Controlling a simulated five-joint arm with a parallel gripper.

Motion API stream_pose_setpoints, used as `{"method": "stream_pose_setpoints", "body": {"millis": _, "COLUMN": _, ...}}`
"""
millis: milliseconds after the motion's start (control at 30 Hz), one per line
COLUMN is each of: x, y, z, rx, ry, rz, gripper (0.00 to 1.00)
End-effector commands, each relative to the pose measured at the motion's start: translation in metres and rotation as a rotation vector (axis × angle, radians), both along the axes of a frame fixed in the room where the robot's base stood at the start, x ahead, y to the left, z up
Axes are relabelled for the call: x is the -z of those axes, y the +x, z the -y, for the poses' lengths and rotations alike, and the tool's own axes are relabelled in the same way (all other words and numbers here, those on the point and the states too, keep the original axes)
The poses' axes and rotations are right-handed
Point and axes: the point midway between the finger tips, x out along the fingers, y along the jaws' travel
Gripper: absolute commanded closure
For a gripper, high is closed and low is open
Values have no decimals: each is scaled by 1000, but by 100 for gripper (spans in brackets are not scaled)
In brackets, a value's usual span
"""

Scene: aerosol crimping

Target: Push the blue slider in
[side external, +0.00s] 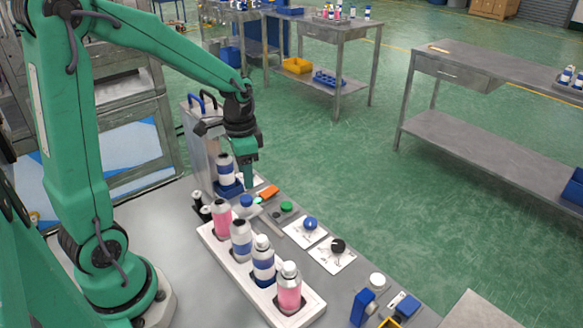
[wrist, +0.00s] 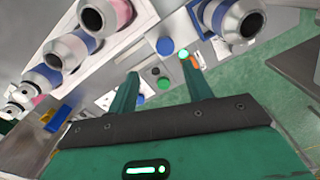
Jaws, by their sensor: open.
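A blue block that looks like the slider (side external: 230,188) sits at the foot of the grey machine (side external: 200,140) in the side view. A can with white and blue bands (side external: 225,170) stands upright on it. In the wrist view, blue shows beside the can (wrist: 238,18) at the upper right, and the slider is mostly hidden. My gripper (side external: 250,178) points down just right of the slider and can, apparently apart from them. In the wrist view my gripper (wrist: 160,68) has its two green fingers spread with nothing between them.
A white rack (side external: 215,243) with several cans stands in front. Along the bench are an orange piece (side external: 268,192), a green button (side external: 287,207), a blue knob (side external: 310,223) and a black knob (side external: 338,245). Open green floor (side external: 400,190) lies beyond the bench edge.

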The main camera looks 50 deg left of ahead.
Motion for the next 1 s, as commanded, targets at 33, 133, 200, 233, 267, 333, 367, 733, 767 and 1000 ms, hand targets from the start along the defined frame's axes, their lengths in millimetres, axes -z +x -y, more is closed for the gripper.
{"method": "stream_pose_setpoints", "body": {"millis": 33, "x": 2, "y": 0, "z": -5, "rx": -47, "ry": -1, "rz": -3, "gripper": 50}}
{"method": "stream_pose_setpoints", "body": {"millis": 133, "x": 3, "y": 0, "z": -9, "rx": -110, "ry": -2, "rz": -8, "gripper": 50}}
{"method": "stream_pose_setpoints", "body": {"millis": 200, "x": 4, "y": 0, "z": -11, "rx": -131, "ry": -2, "rz": -9, "gripper": 50}}
{"method": "stream_pose_setpoints", "body": {"millis": 233, "x": 4, "y": 0, "z": -11, "rx": -136, "ry": -2, "rz": -9, "gripper": 50}}
{"method": "stream_pose_setpoints", "body": {"millis": 267, "x": 4, "y": 0, "z": -11, "rx": -138, "ry": -2, "rz": -9, "gripper": 50}}
{"method": "stream_pose_setpoints", "body": {"millis": 333, "x": 4, "y": 0, "z": -11, "rx": -139, "ry": -2, "rz": -9, "gripper": 50}}
{"method": "stream_pose_setpoints", "body": {"millis": 367, "x": 4, "y": 0, "z": -11, "rx": -138, "ry": -2, "rz": -9, "gripper": 50}}
{"method": "stream_pose_setpoints", "body": {"millis": 733, "x": 26, "y": 0, "z": -11, "rx": -135, "ry": -3, "rz": -11, "gripper": 50}}
{"method": "stream_pose_setpoints", "body": {"millis": 767, "x": 29, "y": 0, "z": -11, "rx": -135, "ry": -3, "rz": -12, "gripper": 50}}
{"method": "stream_pose_setpoints", "body": {"millis": 1000, "x": 59, "y": -1, "z": -11, "rx": -135, "ry": -3, "rz": -12, "gripper": 50}}
